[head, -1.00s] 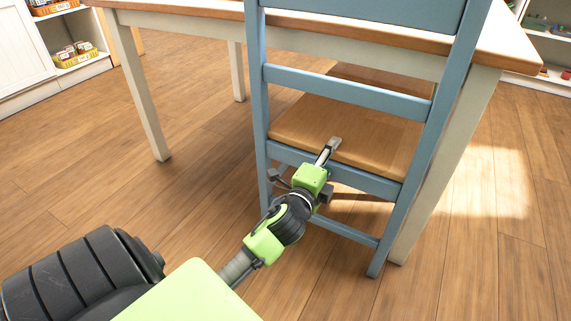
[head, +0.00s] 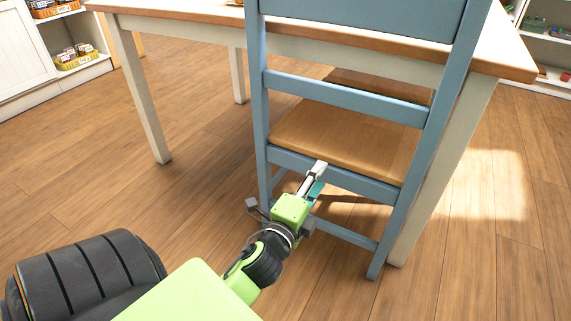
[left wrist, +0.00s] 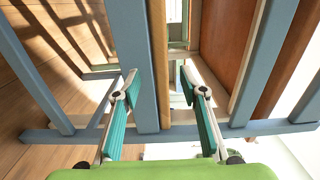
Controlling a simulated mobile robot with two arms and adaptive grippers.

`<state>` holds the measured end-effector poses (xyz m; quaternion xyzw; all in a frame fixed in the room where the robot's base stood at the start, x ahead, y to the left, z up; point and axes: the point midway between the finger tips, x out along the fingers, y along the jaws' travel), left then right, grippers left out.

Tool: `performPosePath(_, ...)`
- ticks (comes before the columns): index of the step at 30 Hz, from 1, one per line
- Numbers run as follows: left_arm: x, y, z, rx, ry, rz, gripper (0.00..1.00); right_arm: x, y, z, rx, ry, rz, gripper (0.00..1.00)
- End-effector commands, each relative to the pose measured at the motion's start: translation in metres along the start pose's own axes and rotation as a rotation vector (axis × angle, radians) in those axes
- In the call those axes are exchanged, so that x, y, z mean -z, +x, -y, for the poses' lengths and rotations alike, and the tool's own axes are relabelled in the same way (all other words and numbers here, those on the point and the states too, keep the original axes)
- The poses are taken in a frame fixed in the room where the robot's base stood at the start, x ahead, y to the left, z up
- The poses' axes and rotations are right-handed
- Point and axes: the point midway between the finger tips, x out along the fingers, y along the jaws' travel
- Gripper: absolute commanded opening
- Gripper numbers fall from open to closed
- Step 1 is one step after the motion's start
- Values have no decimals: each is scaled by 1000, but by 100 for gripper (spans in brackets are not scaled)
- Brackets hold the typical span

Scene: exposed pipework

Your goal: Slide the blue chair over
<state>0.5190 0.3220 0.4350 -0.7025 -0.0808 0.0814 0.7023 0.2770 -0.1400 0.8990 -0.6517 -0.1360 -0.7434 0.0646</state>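The blue chair (head: 345,96) stands upright at the white-legged table, its slatted back towards me and its wooden seat (head: 345,138) partly under the tabletop. My left gripper (head: 318,172) is at the back of the chair, by the blue rail just below the seat. In the left wrist view the two fingers (left wrist: 160,76) are spread wide apart. A blue rail of the chair (left wrist: 145,55) and a wooden edge show between them, with no clear contact. My right gripper is in neither view.
The table (head: 137,90) stands over and around the chair's front, with one leg close to the chair's right side. Shelves (head: 85,62) stand at the far left and far right. The wooden floor left of the chair is open.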

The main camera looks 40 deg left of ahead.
Motion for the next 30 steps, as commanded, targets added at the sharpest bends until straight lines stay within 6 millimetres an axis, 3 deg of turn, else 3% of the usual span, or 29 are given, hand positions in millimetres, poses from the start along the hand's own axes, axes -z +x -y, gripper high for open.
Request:
performPosePath(6,0,-26,-1,-1,-1,1,39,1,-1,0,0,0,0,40)
performPosePath(17,1,-29,2,3,-2,-2,39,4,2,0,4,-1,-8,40)
performPosePath(20,13,-29,14,25,-46,-40,39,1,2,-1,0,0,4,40)
performPosePath(23,45,-32,47,84,-165,-143,39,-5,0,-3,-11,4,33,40)
performPosePath(26,89,-45,100,173,-360,-307,39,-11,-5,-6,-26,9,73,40)
performPosePath(30,141,-82,189,307,-679,-574,39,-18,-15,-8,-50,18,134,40)
